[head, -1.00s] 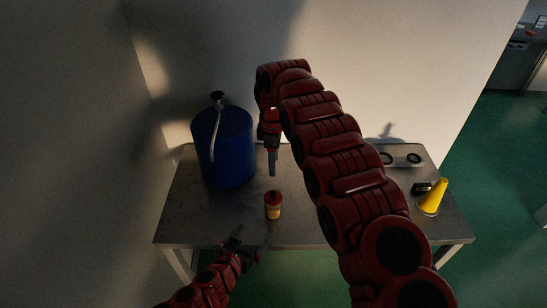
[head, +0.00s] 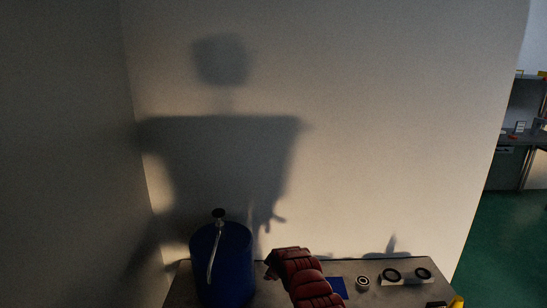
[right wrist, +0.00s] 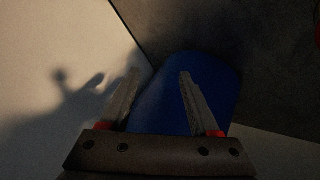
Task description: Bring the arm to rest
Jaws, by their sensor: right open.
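My red right arm (head: 298,272) comes up from the bottom edge in the head view, its upper links just above the bench. Its gripper is out of sight in that view. In the right wrist view my right gripper (right wrist: 160,72) is open, with two straight fingers apart and nothing between them. A blue surface (right wrist: 190,110) lies behind the fingers; it looks like the blue drum, and I cannot tell how far away it is. My left arm and gripper are not in view.
The blue drum (head: 222,265) with a pump handle stands on the left of the grey bench (head: 445,284). A blue square (head: 337,287), a round ring part (head: 362,283) and a holder (head: 405,282) with two black rings lie on the right. A yellow object (head: 458,302) shows at the edge.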

